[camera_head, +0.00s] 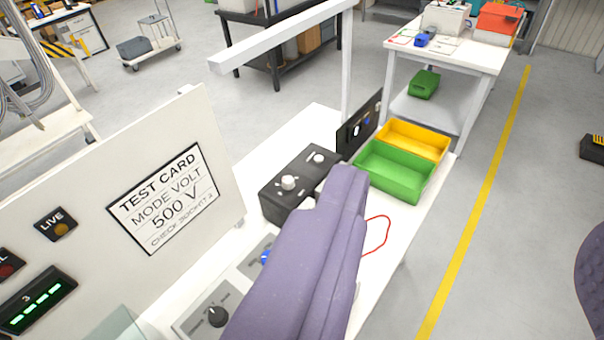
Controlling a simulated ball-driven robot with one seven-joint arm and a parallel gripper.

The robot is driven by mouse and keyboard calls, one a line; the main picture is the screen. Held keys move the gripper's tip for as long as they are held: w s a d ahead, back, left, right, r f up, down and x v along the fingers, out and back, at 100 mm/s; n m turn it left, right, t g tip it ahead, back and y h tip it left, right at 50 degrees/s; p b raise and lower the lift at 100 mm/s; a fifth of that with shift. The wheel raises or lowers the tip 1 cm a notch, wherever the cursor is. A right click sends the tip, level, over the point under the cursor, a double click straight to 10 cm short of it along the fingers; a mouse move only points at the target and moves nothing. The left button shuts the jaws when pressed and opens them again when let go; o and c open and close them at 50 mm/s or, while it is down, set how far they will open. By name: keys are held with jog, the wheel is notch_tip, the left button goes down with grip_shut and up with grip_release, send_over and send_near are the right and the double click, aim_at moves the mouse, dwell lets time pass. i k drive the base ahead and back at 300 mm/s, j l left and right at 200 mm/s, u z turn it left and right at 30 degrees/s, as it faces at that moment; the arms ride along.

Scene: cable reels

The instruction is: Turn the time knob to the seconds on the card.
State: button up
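The test card (165,198) is on an upright white panel at the left. It reads MODE VOLT and 500 V; its bottom line is too blurred to read surely, and I see no seconds on it. A black knob (217,316) sits on a grey plate at the bottom. A blue knob (265,257) is partly hidden. A black box (272,203) carries a pale knob (288,182) and a smaller one (319,158). I cannot tell which is the time knob. My purple arm end (312,262) covers the bench middle; its fingertips cannot be made out.
The white panel (215,120) stands along the bench's left side, with a LIVE lamp (61,229) and a green-barred display (38,303). A green bin (390,173) and a yellow bin (418,138) stand beyond my arm. A red wire (385,232) lies right of it.

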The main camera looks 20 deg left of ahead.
aim_at(288, 181)
jog(key=i+l+u, duration=0.35)
jog(key=i+l, duration=0.4)
jog(key=i+l+u, duration=0.3)
jog(key=i+l, duration=0.8)
